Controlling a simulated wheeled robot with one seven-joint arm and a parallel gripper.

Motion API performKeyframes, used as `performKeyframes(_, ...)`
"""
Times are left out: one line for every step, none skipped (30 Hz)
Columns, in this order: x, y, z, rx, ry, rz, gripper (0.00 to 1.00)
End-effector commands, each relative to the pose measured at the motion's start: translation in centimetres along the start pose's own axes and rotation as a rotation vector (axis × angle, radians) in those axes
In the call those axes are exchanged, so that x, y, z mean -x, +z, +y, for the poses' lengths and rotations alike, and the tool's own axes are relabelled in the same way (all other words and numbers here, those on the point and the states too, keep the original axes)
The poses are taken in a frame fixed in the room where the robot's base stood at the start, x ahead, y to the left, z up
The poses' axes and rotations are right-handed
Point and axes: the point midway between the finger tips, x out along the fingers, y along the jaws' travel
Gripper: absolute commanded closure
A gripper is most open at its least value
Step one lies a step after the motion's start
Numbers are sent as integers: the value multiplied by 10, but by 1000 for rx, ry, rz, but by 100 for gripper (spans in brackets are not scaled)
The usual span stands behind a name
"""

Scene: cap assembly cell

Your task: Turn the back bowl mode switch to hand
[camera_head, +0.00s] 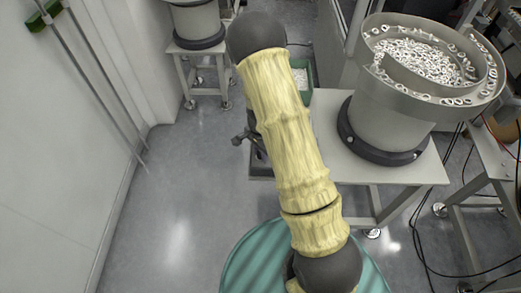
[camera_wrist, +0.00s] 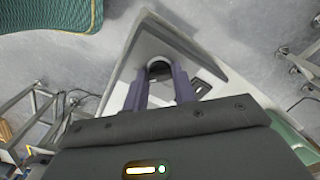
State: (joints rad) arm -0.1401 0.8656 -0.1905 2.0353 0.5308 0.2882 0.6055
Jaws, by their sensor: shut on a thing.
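Which way the switch points cannot be told. In the head view, my arm covers the fingers and the knob. A back bowl feeder (camera_head: 197,20) stands at the top, cut off by the picture edge.
A large bowl feeder (camera_head: 393,119) full of small pale parts stands on a white table (camera_head: 395,172) at right. A green bin (camera_head: 305,95) shows behind my arm. Black cables hang at far right.

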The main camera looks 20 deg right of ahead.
Motion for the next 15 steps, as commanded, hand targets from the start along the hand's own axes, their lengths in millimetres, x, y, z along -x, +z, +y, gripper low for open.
performKeyframes(1, 0, -2, -5, -4, 1, 96)
performKeyframes(1, 0, -2, -8, -4, 1, 96)
performKeyframes(1, 0, -2, -11, -4, 1, 96)
performKeyframes(1, 0, -2, -12, -4, 1, 96)
performKeyframes(1, 0, -2, -13, -4, 1, 96)
performKeyframes(1, 0, -2, -13, -4, 1, 96)
performKeyframes(1, 0, -2, -14, -4, 1, 96)
performKeyframes(1, 0, -2, -14, -4, 1, 96)
performKeyframes(1, 0, -2, -14, -4, 1, 96)
performKeyframes(1, 0, -2, -13, -4, 1, 96)
performKeyframes(1, 0, -2, -13, -4, 1, 96)
performKeyframes(1, 0, -2, -13, -4, 1, 96)
performKeyframes(1, 0, -2, -13, -4, 1, 96)
performKeyframes(1, 0, -2, -13, -4, 0, 69)
performKeyframes(1, 0, -2, -13, -4, 0, 62)
